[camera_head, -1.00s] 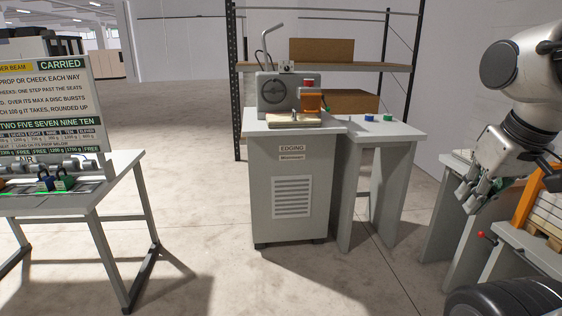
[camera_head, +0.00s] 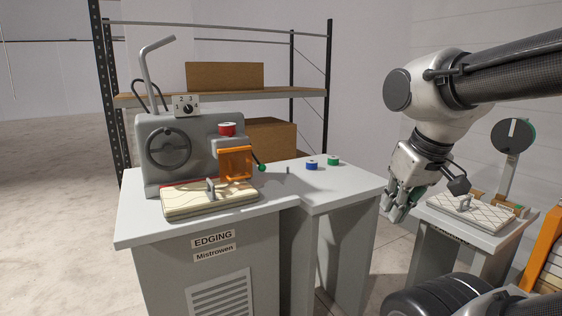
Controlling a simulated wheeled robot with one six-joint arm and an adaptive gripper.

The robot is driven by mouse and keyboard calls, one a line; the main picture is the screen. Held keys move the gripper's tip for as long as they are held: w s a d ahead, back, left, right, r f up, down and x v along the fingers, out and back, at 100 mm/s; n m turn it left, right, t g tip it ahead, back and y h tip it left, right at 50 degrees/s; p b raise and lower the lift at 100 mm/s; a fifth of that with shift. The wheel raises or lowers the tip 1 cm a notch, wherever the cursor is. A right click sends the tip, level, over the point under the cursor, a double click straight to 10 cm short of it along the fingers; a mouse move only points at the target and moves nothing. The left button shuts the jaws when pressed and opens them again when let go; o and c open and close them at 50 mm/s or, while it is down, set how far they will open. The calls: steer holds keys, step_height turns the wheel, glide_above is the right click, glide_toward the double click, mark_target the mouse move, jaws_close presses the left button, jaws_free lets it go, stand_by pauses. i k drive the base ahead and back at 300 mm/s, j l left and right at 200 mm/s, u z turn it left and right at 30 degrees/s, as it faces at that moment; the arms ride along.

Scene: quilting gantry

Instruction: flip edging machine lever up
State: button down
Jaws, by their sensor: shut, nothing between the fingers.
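The edging machine (camera_head: 150,138) is a grey unit on a grey cabinet labelled EDGING (camera_head: 212,239). It has a round handwheel, a small dial box on top, a red spool and an orange translucent guard (camera_head: 235,163). A short dark lever with a green ball knob (camera_head: 262,168) sticks out at the guard's right side and slopes down to the right. A cream quilted block with a small handle (camera_head: 210,200) lies in front of the machine. My gripper (camera_head: 393,213) is shut and empty, hanging right of the side table, well apart from the lever.
Blue (camera_head: 311,165) and green (camera_head: 333,160) spools and a small peg stand on the side table (camera_head: 340,183). Shelving (camera_head: 290,93) with cardboard boxes is behind. Another quilted block (camera_head: 470,212) and a round dial stand at right. Floor at left is clear.

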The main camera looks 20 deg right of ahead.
mark_target(262, 167)
steer(key=i+j+z, duration=0.2)
steer(key=i+z, duration=0.2)
steer(key=i+j+z, duration=0.35)
steer(key=i, duration=0.25)
